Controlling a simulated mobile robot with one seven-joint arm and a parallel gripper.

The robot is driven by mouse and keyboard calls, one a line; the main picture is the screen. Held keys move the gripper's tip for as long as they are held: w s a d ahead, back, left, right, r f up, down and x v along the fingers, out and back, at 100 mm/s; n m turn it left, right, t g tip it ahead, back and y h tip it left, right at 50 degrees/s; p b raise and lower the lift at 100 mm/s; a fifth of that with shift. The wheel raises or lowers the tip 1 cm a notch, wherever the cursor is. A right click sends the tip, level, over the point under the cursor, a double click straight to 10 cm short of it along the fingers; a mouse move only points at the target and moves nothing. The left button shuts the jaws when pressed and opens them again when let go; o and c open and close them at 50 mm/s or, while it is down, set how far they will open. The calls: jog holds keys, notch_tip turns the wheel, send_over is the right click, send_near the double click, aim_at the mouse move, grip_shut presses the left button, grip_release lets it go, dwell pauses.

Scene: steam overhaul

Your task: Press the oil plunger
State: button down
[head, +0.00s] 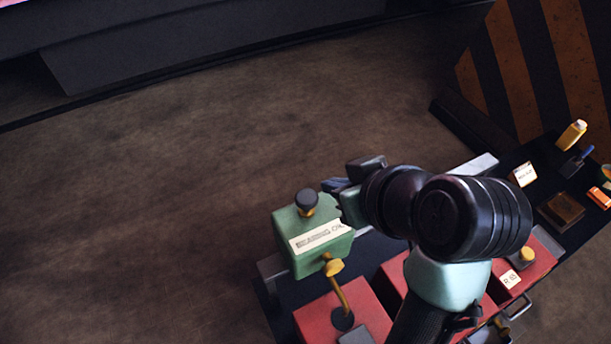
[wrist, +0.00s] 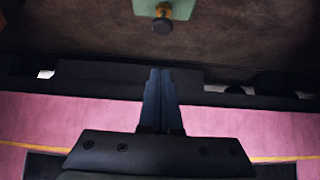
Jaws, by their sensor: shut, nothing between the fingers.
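The green oil box (head: 318,240) carries a pale label on its front. Its plunger has a black round knob (head: 306,200) on a brass stem, standing up from the top of the box. In the wrist view the knob (wrist: 162,26) and part of the green box (wrist: 180,8) show at the top edge. My gripper (head: 331,185) is just right of the knob in the head view, its dark fingers pointing left. In the wrist view the fingers (wrist: 160,75) are shut together and empty, with a visible gap between their tips and the knob.
A brass spout (head: 334,268) juts from the box's front above a red block (head: 328,312). Another red block (head: 535,262) stands at right. A yellow bottle (head: 572,135) and a brown block (head: 562,210) sit at the far right. Open floor (head: 180,180) lies left.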

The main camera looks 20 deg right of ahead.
dwell(0.3)
jog(key=p, duration=0.2)
send_over(311, 205)
jog(key=f, duration=0.7)
jog(key=shift+w+f, duration=0.1)
jog(key=shift+w, duration=0.1)
notch_tip(311, 205, down, 2)
jog(key=shift+f+p, duration=0.25)
jog(key=shift+p, duration=0.25)
jog(key=shift+f, duration=0.7)
notch_tip(311, 205, down, 3)
jog(key=shift+s+f+b, duration=0.1)
jog(key=shift+s+b, duration=0.05)
jog(key=shift+b, duration=0.75)
